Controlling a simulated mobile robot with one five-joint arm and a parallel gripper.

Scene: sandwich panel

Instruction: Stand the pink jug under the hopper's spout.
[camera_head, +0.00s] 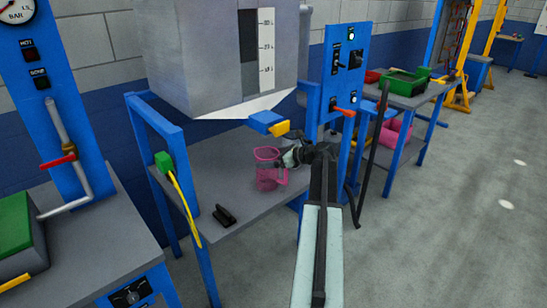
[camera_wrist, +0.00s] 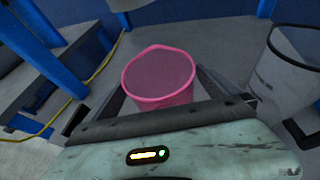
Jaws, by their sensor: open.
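The pink, see-through jug (camera_head: 268,180) stands upright on the grey bench under the hopper (camera_head: 190,60). Its open rim shows in the wrist view (camera_wrist: 158,92). My gripper (camera_head: 287,159) is at the jug's right side in the head view. In the wrist view its fingers (camera_wrist: 163,88) are apart, one on each side of the jug; I cannot tell whether they touch it. A blue block with a yellow end (camera_head: 268,123) sits at the hopper's lower front edge, above the jug. The spout's outlet cannot be made out.
A small black object (camera_head: 224,216) lies on the bench (camera_head: 225,180) near its front. A blue panel (camera_head: 345,75) with an orange-red lever stands to the right. A yellow cable (camera_head: 184,205) hangs at the left leg. A grey bin (camera_wrist: 293,75) is at right in the wrist view.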

